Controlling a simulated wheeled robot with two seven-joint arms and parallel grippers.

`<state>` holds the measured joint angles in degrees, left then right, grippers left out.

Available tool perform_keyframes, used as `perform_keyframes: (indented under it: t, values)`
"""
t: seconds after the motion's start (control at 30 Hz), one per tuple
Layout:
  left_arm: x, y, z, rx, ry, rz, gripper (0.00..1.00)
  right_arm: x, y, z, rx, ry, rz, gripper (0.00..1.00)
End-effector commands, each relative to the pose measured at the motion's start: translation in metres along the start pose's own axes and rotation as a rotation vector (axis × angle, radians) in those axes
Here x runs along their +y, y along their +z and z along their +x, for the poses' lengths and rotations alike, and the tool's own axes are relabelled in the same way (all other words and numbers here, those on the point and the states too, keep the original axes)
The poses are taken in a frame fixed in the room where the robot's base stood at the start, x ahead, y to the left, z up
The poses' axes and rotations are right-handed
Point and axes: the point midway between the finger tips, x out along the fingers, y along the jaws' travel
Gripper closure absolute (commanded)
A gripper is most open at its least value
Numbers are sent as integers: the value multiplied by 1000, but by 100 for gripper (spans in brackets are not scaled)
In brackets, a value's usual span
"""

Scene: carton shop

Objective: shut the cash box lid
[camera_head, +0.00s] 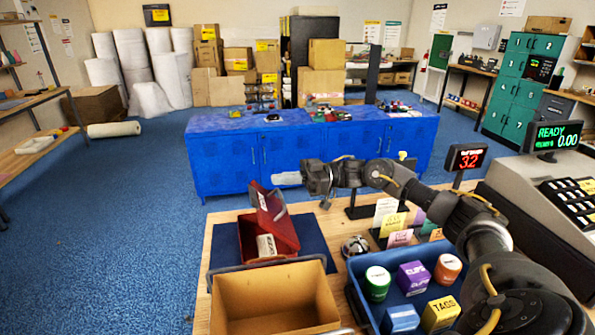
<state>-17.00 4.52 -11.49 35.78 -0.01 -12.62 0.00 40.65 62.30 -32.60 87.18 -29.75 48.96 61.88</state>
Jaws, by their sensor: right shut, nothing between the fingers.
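The red cash box (284,243) sits on a dark blue mat (225,243) near the table's far left part. Its lid (262,203) stands open, tilted up from the box's far left side, with a pale label and a grey curved handle on it. A pale item (266,246) shows inside the box. My right gripper (284,178) reaches in from the right, shut and empty, with pale fingertips just above and beside the top of the lid. I cannot tell whether they touch it. My left gripper is not in view.
An open cardboard carton (274,276) stands in front of the cash box. A blue tray (362,288) with several small boxes and rolls is to the right, under my right arm. Card holders (388,217), a red-digit display (467,157) and a till (520,190) stand farther right.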

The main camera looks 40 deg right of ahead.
Motion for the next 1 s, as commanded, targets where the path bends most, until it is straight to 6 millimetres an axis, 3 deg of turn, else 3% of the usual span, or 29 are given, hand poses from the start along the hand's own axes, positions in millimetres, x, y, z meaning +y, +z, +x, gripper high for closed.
perform_keyframes:
  t: [0.1,0.3,0.77,0.8,1.0]
  values:
    - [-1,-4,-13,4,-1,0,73,0,-1,23,1,-2,3,100]
    - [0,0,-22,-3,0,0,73,0,20,39,0,-1,2,100]
    - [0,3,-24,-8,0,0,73,0,29,46,-1,-2,0,100]
    - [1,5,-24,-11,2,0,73,-3,30,54,0,-4,0,100]
    - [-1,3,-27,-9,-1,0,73,0,29,51,-22,-3,-1,100]
